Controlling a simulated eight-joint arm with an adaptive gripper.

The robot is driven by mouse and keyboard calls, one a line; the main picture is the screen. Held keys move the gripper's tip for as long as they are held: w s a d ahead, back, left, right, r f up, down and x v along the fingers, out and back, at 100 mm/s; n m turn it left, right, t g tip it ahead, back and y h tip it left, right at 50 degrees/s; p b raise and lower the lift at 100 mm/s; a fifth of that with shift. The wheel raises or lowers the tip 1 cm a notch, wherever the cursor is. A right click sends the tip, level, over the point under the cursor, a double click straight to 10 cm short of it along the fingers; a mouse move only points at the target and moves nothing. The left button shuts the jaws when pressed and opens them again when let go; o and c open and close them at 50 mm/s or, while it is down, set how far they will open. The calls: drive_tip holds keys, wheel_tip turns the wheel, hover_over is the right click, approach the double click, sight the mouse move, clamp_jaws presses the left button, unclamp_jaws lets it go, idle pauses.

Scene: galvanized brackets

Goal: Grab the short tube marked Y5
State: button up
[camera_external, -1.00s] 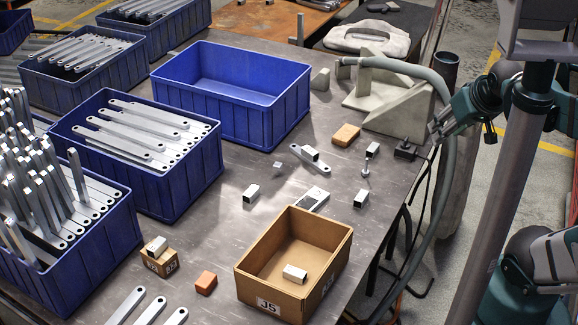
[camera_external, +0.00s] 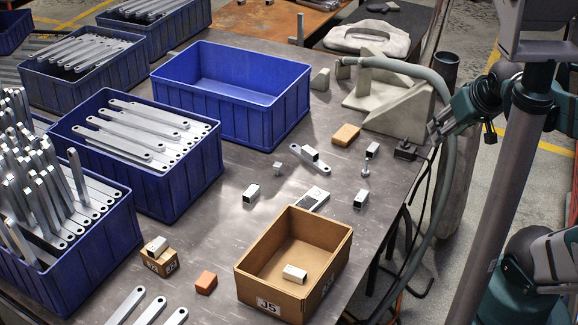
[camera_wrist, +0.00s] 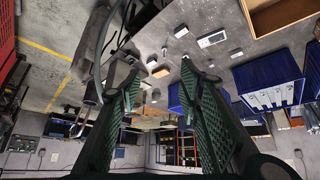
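Several short square silver tubes lie about; no Y5 mark is readable on any. On the table are a tube at left centre (camera_external: 251,194), one near the right edge (camera_external: 360,199) and one farther back (camera_external: 373,150). Another tube (camera_external: 310,155) rests on a flat bracket. One tube (camera_external: 295,273) lies inside the cardboard box (camera_external: 245,277), and one (camera_external: 157,245) sits on a small carton. My gripper (camera_wrist: 160,72) is open and empty in the wrist view, its green fingers wide apart. In the external view it is at the right, beyond the table edge, away from the tubes.
Blue bins of brackets (camera_external: 205,165) fill the left; one blue bin (camera_external: 232,102) is empty. A grey hose (camera_external: 447,180) hangs along the right edge.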

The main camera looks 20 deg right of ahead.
idle(0.3)
drive_tip(key=n+g+b, duration=0.6)
drive_tip(key=n+g, duration=0.1)
drive_tip(key=n, duration=1.9)
hover_over(362, 196)
wheel_tip(362, 196, down, 31)
drive_tip(key=shift+r, duration=0.1)
drive_tip(key=shift+w+f+n, duration=0.1)
drive_tip(key=shift+f+n, duration=0.3)
drive_tip(key=shift+f, duration=0.15)
drive_tip(key=shift+f, duration=1.25)
